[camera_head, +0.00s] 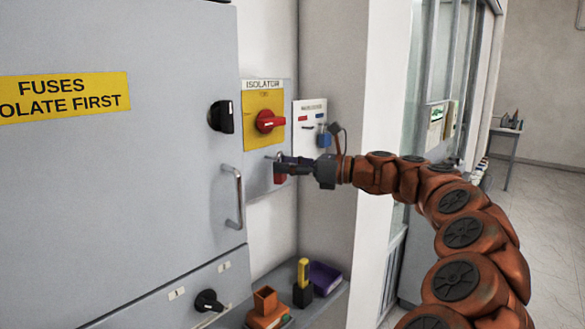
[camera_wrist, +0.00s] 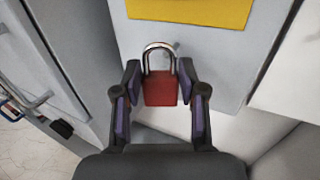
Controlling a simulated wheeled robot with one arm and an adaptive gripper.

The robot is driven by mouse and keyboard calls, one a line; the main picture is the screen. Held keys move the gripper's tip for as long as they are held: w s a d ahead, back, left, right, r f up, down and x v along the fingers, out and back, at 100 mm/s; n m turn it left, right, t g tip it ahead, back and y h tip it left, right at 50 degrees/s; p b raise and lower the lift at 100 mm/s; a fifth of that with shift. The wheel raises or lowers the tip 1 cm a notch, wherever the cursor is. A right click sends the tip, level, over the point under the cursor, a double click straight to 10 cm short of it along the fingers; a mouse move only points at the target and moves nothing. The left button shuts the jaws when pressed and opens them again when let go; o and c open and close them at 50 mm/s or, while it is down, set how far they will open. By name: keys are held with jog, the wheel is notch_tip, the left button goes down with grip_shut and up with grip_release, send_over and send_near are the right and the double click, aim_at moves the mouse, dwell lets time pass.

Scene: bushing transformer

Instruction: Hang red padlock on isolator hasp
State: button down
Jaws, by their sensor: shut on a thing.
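The red padlock (camera_wrist: 160,90) sits between the two fingers of my gripper (camera_wrist: 158,88) in the wrist view, with its silver shackle upward. In the head view the padlock (camera_head: 280,178) shows just below the fingertips of my gripper (camera_head: 281,167), which is shut on it. The padlock is in front of the lower part of the grey isolator panel (camera_head: 257,180), below the yellow plate with the red isolator handle (camera_head: 268,121). A small grey piece shows behind the shackle in the wrist view. I cannot tell whether it is the hasp or whether the shackle is around it.
A large grey cabinet with a black knob (camera_head: 221,117) and a bar handle (camera_head: 234,197) stands at left. A white board (camera_head: 309,126) with a blue padlock-like item hangs at right. A shelf below holds an orange box (camera_head: 265,301), a yellow-black tool (camera_head: 303,283) and a purple bin (camera_head: 325,278).

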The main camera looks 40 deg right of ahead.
jog(key=shift+w+a, duration=0.25)
jog(key=shift+w, duration=0.7)
jog(key=shift+w+a+f+p, duration=0.1)
jog(key=shift+w+f+p, duration=0.3)
jog(key=shift+p, duration=0.2)
jog(key=shift+w+f, duration=0.1)
jog(key=c, duration=0.6)
grip_release()
jog(key=v, duration=1.2)
